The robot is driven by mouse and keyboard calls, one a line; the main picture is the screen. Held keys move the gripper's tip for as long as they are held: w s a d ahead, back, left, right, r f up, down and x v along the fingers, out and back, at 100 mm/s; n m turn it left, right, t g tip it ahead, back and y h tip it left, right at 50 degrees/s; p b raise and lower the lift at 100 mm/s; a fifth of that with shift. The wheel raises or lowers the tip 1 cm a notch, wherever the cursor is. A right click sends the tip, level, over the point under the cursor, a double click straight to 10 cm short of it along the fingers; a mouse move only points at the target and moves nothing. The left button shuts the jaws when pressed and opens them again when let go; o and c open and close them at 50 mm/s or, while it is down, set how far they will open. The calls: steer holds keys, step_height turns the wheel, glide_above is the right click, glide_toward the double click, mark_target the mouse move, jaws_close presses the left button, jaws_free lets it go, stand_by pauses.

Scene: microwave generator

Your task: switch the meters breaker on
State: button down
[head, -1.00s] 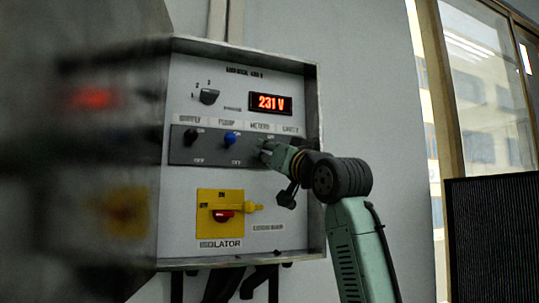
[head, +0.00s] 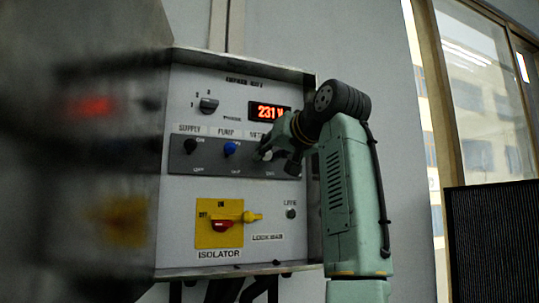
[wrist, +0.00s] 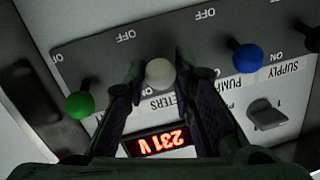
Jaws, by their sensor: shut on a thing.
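The meters breaker is a lever with a white knob (wrist: 160,73) on a dark switch strip, seen upside down in the wrist view. My gripper (wrist: 159,75) has a fingertip on each side of this knob and is shut on it. The knob sits slightly toward the OFF side compared with the line of its neighbours. In the head view my gripper (head: 268,150) is at the strip and largely hides the knob and its label.
The blue pump knob (wrist: 247,57) and a green knob (wrist: 79,104) flank the white one. The black supply knob (head: 190,146), lit 231 V display (head: 269,110) and yellow isolator (head: 219,228) are on the same panel. The cabinet's raised rim (head: 313,215) is close to my arm.

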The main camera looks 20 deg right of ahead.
stand_by(0.4)
steer(key=c, duration=1.3)
jaws_free()
steer(key=shift+c, duration=0.2)
steer(key=s+d+r, duration=0.1)
steer(key=s, duration=1)
steer(key=shift+s+d+r, duration=0.35)
steer(key=shift+s, duration=0.05)
